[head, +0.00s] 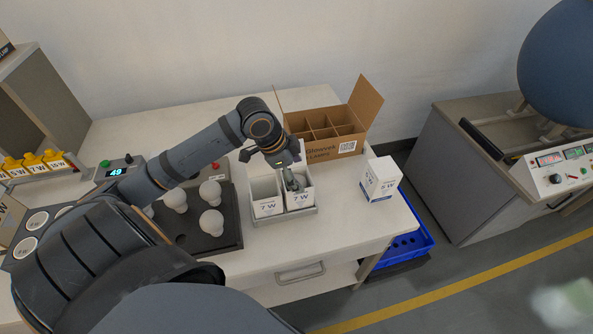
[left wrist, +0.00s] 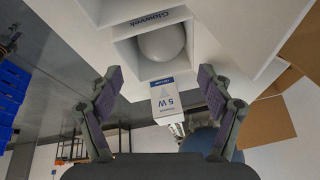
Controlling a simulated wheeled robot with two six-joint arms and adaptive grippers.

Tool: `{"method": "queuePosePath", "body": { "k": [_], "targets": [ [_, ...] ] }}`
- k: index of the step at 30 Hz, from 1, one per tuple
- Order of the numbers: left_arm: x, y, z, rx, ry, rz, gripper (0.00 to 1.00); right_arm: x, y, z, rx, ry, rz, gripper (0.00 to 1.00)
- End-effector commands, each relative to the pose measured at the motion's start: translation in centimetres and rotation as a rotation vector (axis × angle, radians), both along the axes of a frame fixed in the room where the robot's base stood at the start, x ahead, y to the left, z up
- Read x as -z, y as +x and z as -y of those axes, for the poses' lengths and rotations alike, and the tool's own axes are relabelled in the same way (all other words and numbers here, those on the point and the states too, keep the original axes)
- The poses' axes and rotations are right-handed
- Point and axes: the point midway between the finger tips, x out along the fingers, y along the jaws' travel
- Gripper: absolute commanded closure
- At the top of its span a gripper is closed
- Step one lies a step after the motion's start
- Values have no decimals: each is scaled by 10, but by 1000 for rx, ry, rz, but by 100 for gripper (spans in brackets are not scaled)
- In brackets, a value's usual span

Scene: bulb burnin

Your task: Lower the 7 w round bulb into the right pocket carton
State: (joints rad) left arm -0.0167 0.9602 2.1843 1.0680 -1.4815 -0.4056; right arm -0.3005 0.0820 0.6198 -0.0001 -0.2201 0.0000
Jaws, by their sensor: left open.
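My left gripper (head: 293,182) is over the right carton, pointing down. In the left wrist view a round white bulb (left wrist: 163,43) sits inside a carton (left wrist: 124,52) between its walls. The left gripper (left wrist: 159,80) shows there with its fingers spread wide and apart from the bulb. The bulb's wattage cannot be read. My right gripper is not in view.
A dark tray (head: 225,240) with several white bulbs (head: 211,222) is left of the holder. A white 5 W carton (head: 381,180) stands to the right, near the table edge. A divided cardboard box (head: 335,140) is behind. A blue crate (head: 410,243) is below the table's right side.

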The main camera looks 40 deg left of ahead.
Motion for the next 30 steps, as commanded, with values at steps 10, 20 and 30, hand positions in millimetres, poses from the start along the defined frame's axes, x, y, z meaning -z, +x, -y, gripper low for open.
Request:
{"method": "queuePosePath", "body": {
  "k": [10, 20, 30],
  "targets": [
    [-33, 1, -1, 1, 5, 5, 21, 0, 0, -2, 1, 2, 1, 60],
    [-94, 1, 0, 0, 0, 4, 21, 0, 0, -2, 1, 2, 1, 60],
    [-100, 0, 0, 0, -1, -1, 21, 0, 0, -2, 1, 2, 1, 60]
  ]
}}
